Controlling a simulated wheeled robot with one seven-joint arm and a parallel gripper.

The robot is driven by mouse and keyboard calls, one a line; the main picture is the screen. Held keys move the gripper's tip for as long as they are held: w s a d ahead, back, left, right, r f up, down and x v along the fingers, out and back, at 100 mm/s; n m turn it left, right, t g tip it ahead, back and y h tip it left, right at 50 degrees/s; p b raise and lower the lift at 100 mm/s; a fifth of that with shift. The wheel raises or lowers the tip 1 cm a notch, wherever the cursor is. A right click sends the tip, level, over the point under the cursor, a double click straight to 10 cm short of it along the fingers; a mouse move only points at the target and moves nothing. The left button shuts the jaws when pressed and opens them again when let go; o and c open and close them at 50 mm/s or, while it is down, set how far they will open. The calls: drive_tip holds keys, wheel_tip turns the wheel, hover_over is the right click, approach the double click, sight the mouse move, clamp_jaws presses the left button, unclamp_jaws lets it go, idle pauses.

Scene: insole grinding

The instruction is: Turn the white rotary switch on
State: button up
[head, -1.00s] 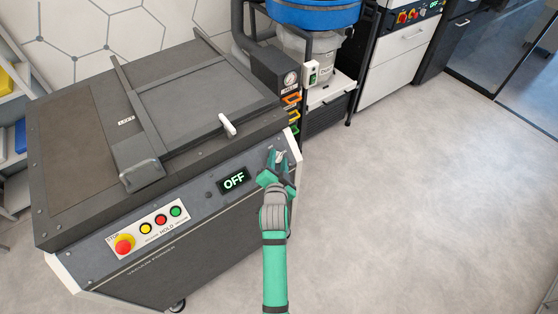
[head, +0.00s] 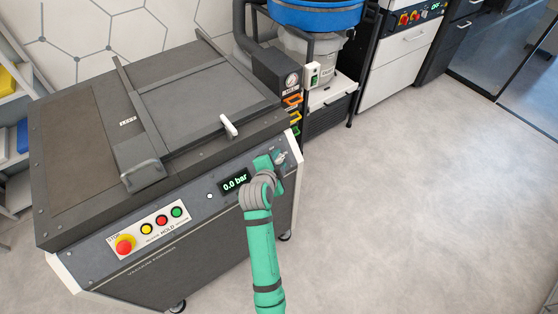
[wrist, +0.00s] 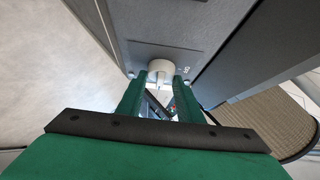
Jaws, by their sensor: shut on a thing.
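The white rotary switch (wrist: 160,68) is on the front panel of the vacuum former (head: 75,262). In the wrist view it sits between the tips of my gripper (wrist: 161,80), which is shut on it. In the head view my gripper (head: 276,162) is at the right end of the panel, and my arm and gripper hide most of the switch. The display (head: 235,184) beside it is lit and reads "0.0 bar". A small round light (head: 210,196) left of the display glows white.
A red stop button (head: 124,244) and yellow, red and green buttons (head: 162,219) sit left on the panel. A white-gripped handle (head: 229,126) lies on top of the machine. A blue-topped machine (head: 312,14) stands behind. The floor to the right is clear.

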drive_tip(key=shift+a+f, duration=0.15)
drive_tip(key=shift+a, duration=0.1)
drive_tip(key=o, duration=0.9)
drive_tip(key=shift+o, duration=0.8)
drive_tip(key=shift+d, duration=0.1)
drive_tip(key=v, duration=1.1)
